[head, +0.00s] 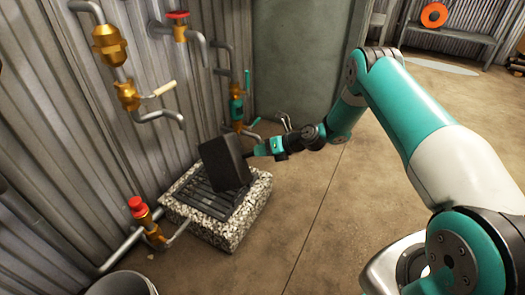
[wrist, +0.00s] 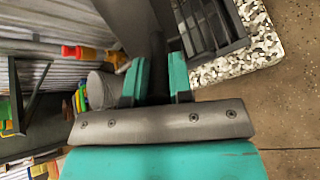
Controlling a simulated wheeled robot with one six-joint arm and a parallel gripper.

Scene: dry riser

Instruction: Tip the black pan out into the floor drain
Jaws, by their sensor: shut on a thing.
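The black pan (head: 222,165) is tilted steeply, its broad dark face standing nearly upright above the floor drain. The drain is a dark grate (head: 203,198) in a speckled stone curb (head: 238,228) against the wall. My gripper (head: 258,150) comes from the right and is shut on the pan's handle. In the wrist view, the gripper's teal fingers (wrist: 157,84) close on the dark handle (wrist: 158,58), with the pan (wrist: 130,22) beyond. The grate (wrist: 207,25) shows beside it there. The pan's inside is hidden, and I see no liquid falling.
Pipes with brass valves (head: 127,95) run along the corrugated wall at left. A low pipe with a red-capped valve (head: 140,210) stands beside the curb. A grey bucket (head: 122,285) is at the bottom left. Open concrete floor (head: 325,215) lies right of the drain.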

